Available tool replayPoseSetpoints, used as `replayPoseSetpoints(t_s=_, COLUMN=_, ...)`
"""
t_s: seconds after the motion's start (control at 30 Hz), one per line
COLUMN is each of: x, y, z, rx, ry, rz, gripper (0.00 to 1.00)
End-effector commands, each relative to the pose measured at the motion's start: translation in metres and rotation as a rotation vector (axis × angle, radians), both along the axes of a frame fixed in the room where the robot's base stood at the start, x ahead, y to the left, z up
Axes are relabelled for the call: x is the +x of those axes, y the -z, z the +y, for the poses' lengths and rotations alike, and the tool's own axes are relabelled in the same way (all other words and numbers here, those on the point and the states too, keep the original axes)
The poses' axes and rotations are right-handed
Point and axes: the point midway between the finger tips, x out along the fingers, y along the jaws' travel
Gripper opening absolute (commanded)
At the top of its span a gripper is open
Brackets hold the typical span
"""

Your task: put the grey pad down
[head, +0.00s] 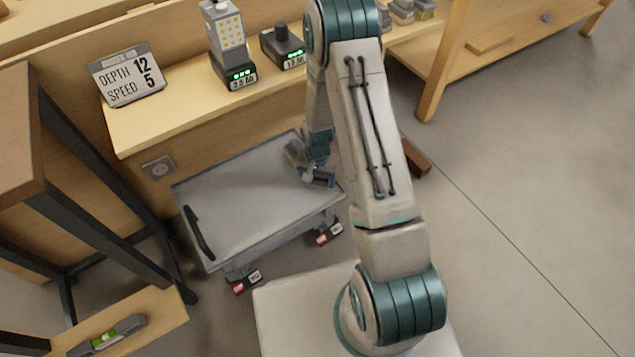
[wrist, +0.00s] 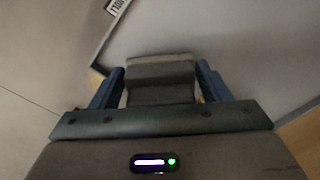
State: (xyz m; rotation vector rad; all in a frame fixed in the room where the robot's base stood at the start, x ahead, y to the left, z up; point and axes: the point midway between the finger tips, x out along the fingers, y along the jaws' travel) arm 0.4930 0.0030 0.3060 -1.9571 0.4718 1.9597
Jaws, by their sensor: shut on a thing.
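My gripper (head: 313,178) is low over the right part of a grey cart top, partly hidden by my arm in the head view. In the wrist view my gripper (wrist: 160,85) has its two blue fingers closed on the sides of the grey pad (wrist: 160,72). The pad also shows in the head view as a small dark grey piece (head: 295,153) beside the fingers. Behind the pad in the wrist view is the cart's plain grey surface (wrist: 230,35). I cannot tell whether the pad touches it.
The cart (head: 235,205) has a black handle (head: 199,233) at its left; its top is otherwise clear. Behind it, a wooden bench (head: 165,125) bears a sign (head: 126,76), a battery with a lamp (head: 228,45) and another battery (head: 283,46). A dark-framed table (head: 50,150) stands at left.

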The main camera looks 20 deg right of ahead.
Motion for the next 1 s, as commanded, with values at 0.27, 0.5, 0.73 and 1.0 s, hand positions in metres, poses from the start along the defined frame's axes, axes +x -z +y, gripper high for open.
replayPoseSetpoints(t_s=0.27, x=0.001, y=0.013, z=0.000, rx=0.000, ry=-0.001, rz=-0.002, gripper=0.49)
replayPoseSetpoints(t_s=0.5, x=0.001, y=0.017, z=0.000, rx=0.000, ry=-0.001, rz=-0.001, gripper=0.81)
replayPoseSetpoints(t_s=0.73, x=0.000, y=0.016, z=0.000, rx=0.000, ry=-0.001, rz=-0.001, gripper=0.92)
replayPoseSetpoints(t_s=1.0, x=0.001, y=-0.002, z=0.000, rx=0.000, ry=-0.001, rz=-0.004, gripper=0.92)
